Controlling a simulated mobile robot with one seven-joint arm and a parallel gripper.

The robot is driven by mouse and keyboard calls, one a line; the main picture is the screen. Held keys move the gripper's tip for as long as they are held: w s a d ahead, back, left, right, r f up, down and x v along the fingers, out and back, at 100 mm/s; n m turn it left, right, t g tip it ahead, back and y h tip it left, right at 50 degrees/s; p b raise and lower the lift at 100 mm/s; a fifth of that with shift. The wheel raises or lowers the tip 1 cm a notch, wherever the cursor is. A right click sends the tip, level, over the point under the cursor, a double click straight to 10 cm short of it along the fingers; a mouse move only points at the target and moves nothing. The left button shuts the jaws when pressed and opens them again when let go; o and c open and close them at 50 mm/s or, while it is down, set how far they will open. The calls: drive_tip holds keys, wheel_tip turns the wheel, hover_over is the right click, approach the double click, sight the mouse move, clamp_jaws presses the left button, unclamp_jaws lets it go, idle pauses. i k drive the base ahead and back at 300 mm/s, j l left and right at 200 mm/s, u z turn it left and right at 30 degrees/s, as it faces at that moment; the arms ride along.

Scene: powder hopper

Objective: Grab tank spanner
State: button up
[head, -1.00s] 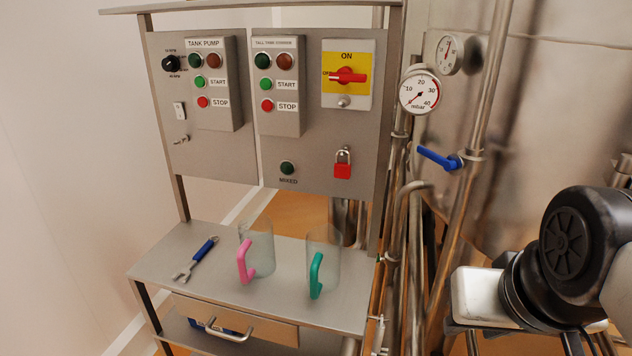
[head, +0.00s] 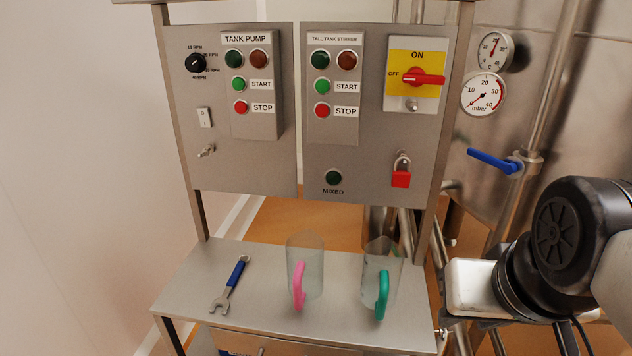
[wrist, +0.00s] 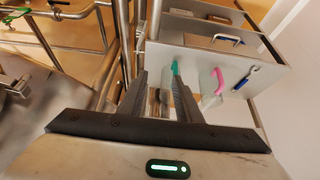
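The tank spanner (head: 230,286), with a blue handle and a grey open-jaw head, lies flat at the left of the steel shelf (head: 200,275). Its jaw points toward the front and its handle toward the back. In the wrist view the spanner (wrist: 246,77) shows at the right, well away from my fingers. My gripper (wrist: 158,82) is open, with two dark fingers apart and nothing seen held between them. In the head view my wrist is at the lower right, off the shelf's right side, and the fingers cannot be made out.
A clear jug with a pink handle (head: 299,286) and one with a green handle (head: 382,294) stand right of the spanner. A control panel (head: 280,165) rises behind the shelf. Steel pipes (head: 550,90) and a blue-lever valve (head: 493,160) are at the right. A drawer is below the shelf.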

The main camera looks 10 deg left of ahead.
sight(223, 300)
drive_tip(key=i+j, duration=0.1)
drive_tip(key=j, duration=0.85)
drive_tip(key=i+j, duration=0.1)
drive_tip(key=j, duration=0.9)
